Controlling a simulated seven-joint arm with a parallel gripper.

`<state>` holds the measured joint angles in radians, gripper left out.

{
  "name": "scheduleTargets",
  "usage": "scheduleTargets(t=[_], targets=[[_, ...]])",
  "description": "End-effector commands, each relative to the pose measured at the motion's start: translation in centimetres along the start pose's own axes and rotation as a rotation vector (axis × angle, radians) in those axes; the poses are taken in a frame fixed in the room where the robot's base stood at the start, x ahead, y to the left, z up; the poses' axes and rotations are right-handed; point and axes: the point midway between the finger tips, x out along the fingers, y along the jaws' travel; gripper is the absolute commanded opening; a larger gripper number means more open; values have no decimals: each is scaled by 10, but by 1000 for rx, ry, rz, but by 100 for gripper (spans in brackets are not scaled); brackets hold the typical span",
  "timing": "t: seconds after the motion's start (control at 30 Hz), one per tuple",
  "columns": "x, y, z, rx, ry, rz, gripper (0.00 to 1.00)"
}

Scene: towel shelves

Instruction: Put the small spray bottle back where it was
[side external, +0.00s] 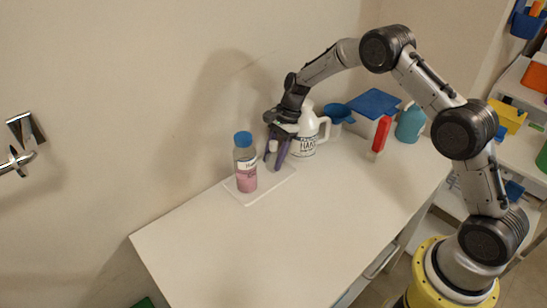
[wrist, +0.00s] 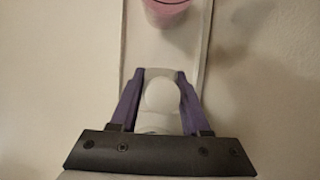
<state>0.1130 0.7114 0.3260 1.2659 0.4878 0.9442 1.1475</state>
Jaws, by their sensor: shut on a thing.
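My gripper (side external: 278,163) points down with its purple fingers shut on a small whitish bottle (side external: 273,147), which looks like the small spray bottle. In the wrist view the pale round top of the bottle (wrist: 161,95) sits between the two fingers (wrist: 160,99). The bottle is at the right end of a flat white tray (side external: 252,197). I cannot tell whether its base touches the tray. The fingers hide most of its body.
A clear bottle of pink liquid with a blue cap (side external: 245,167) stands on the tray's left part. A white jug (side external: 306,142) stands close behind my gripper. A red-handled item (side external: 381,134) and a teal bottle (side external: 410,124) stand further right. The table front (side external: 270,245) is clear.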

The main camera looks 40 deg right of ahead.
Motion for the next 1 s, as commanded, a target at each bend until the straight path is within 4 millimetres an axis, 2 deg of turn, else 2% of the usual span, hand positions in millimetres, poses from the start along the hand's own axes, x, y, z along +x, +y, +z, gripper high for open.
scheduleTargets(t=[0.13,0.17,0.3,0.33,0.67,0.77,0.9,1.0], targets=[[3,0,-1,1,0,1,0],[3,0,-2,1,0,1,48],[3,0,-1,0,0,1,73],[3,0,-1,0,0,1,76],[0,0,0,-1,0,0,76],[-10,0,0,-1,0,-2,76],[-34,-1,0,0,1,-4,76],[-52,-1,9,-2,1,-3,76]])
